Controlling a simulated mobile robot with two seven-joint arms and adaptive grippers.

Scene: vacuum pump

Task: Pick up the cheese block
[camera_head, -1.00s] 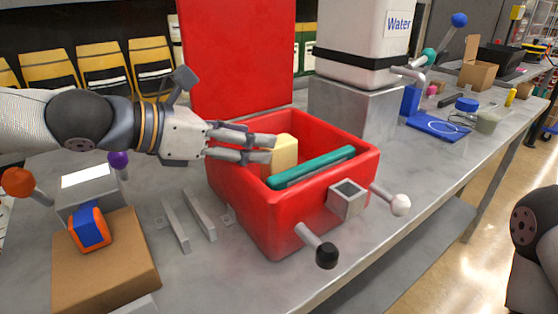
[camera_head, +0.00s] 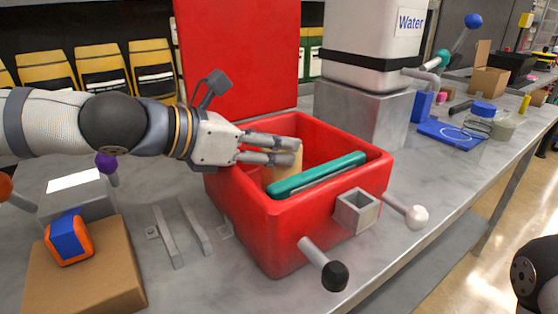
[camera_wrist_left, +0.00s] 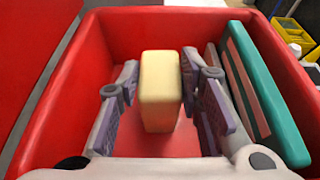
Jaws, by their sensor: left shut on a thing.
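The cheese block (camera_wrist_left: 160,85) is a pale yellow upright block inside the red open box (camera_head: 270,240). In the head view the cheese block (camera_head: 288,170) is partly hidden by my fingers and by the box's near contents. My left gripper (camera_head: 298,151) reaches over the box's left rim and is shut on the cheese block, one finger on each side. In the wrist view the block still appears down in the box, near its red floor. My right gripper is out of view.
A teal-edged slab (camera_head: 318,174) leans in the box, right of the cheese. A raised red panel (camera_head: 235,55) stands behind. Handles with black (camera_head: 335,275) and white (camera_head: 417,217) knobs stick out in front. A white water tank (camera_head: 365,40) stands at the back right.

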